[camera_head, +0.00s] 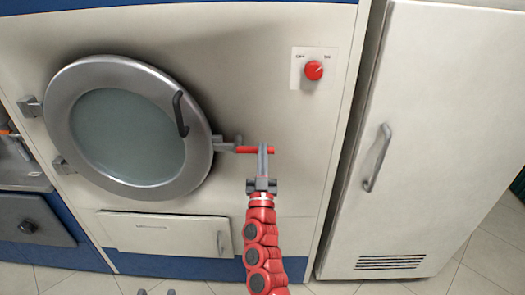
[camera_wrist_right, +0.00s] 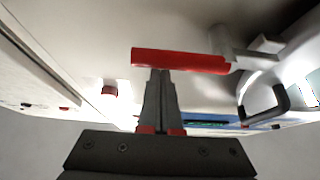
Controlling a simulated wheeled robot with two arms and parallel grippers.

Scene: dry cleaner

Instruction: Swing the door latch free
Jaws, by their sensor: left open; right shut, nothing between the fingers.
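The round door (camera_head: 128,130) has a grey metal ring and a dark glass pane, and looks shut against the machine front. The door latch, with its red handle (camera_head: 242,149), sticks out to the right of the door's rim, roughly level. The red handle also shows in the right wrist view (camera_wrist_right: 180,62), joined to a grey pivot. My right gripper (camera_head: 263,147) is shut and empty, its fingertips at the red handle. In the right wrist view its tips (camera_wrist_right: 160,73) meet the handle's lower edge; I cannot tell whether they touch. My left gripper (camera_head: 156,292) is open, only its tips showing at the bottom edge.
A black curved door handle (camera_head: 180,114) sits on the door's right side, hinges on its left. A red knob (camera_head: 313,70) is up to the right. A tall white cabinet (camera_head: 430,130) stands at the right. A lower flap (camera_head: 165,232) lies below the door.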

